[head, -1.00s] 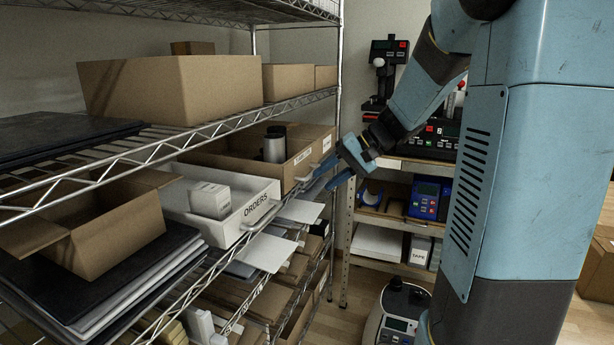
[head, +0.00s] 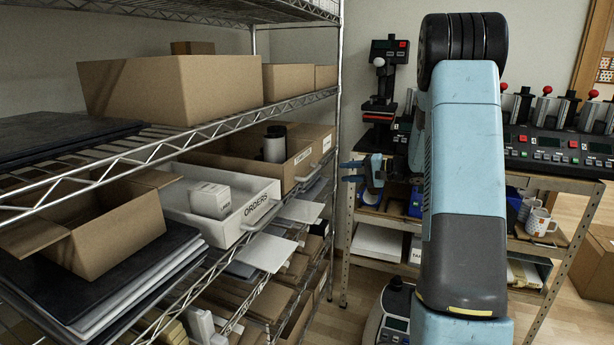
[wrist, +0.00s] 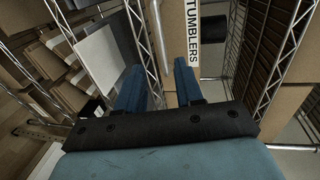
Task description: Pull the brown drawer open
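The brown drawer (head: 292,167) is an open-topped cardboard-coloured box on the middle shelf of the wire rack. It has a white label, a pale handle on its front and a dark tumbler (head: 274,145) inside. In the wrist view its front (wrist: 188,75) carries the label "TUMBLERS". My gripper (head: 350,171) is just right of the drawer front, pointing left at it, apart from it in the head view. Its two blue fingers (wrist: 158,88) are spread with nothing seen between them. A pale bar ahead of them may be the handle; I cannot tell for sure.
A white drawer (head: 252,207) marked "ORDERS" is beside the brown one, nearer the camera. A rack post (head: 337,130) stands close to my gripper. Cardboard boxes (head: 190,88) fill the shelf above. A bench with mug presses (head: 555,145) is at the right.

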